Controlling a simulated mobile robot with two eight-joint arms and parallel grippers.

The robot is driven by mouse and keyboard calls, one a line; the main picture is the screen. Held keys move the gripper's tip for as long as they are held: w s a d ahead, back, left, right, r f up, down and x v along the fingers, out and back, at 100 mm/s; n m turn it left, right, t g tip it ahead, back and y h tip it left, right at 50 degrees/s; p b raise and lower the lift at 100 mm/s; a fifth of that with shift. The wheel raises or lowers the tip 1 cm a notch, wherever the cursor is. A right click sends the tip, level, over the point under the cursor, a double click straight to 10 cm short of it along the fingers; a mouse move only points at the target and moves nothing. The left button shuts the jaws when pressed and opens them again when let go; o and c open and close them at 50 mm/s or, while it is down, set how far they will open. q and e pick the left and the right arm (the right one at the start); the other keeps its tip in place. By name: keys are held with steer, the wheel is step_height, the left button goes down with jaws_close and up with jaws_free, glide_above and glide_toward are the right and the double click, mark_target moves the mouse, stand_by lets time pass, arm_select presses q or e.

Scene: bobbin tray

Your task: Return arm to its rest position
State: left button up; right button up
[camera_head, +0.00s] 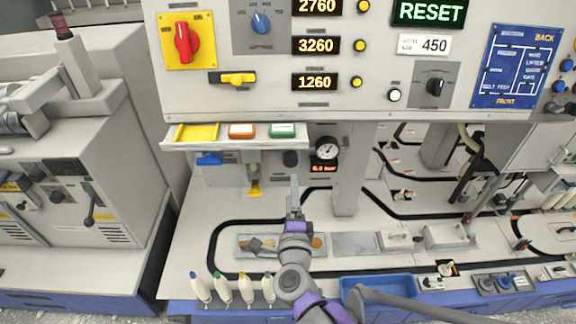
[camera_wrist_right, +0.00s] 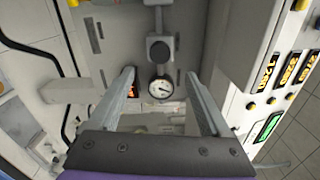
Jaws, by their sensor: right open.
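My right arm rises from the bottom middle of the head view, with grey and purple links. Its gripper (camera_head: 294,182) points away over the white worktop (camera_head: 190,235), below the control panel. In the right wrist view the two grey fingers of the gripper (camera_wrist_right: 160,74) stand apart with nothing between them. A round pressure gauge (camera_wrist_right: 160,90) shows beyond the gap; it also shows in the head view (camera_head: 327,149), right of the fingertips. My left gripper is not in either view.
A metal plate (camera_head: 357,243) lies right of the arm. The control panel (camera_head: 290,85) and a shelf with colored buttons (camera_head: 240,144) overhang the worktop. A grey machine (camera_head: 70,200) stands left.

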steer(key=s+r+n+g+y+p, duration=0.3)
steer(key=s+r+n+y+p, duration=0.25)
steer(key=n, duration=0.65)
steer(key=s+d+f+n+g+h+p, duration=0.2)
steer(key=s+d+f+n+g+p, duration=0.1)
steer(key=s+d, duration=0.3)
steer(key=s+d+f+n+g+h+p, duration=0.2)
steer(key=s+d+n+g, duration=0.3)
steer(key=s, duration=0.5)
steer(key=shift+s+d+f+g+p, duration=0.4)
steer(key=shift+d+f+g, duration=0.2)
steer(key=shift+d+g, duration=0.15)
stand_by(4.4)
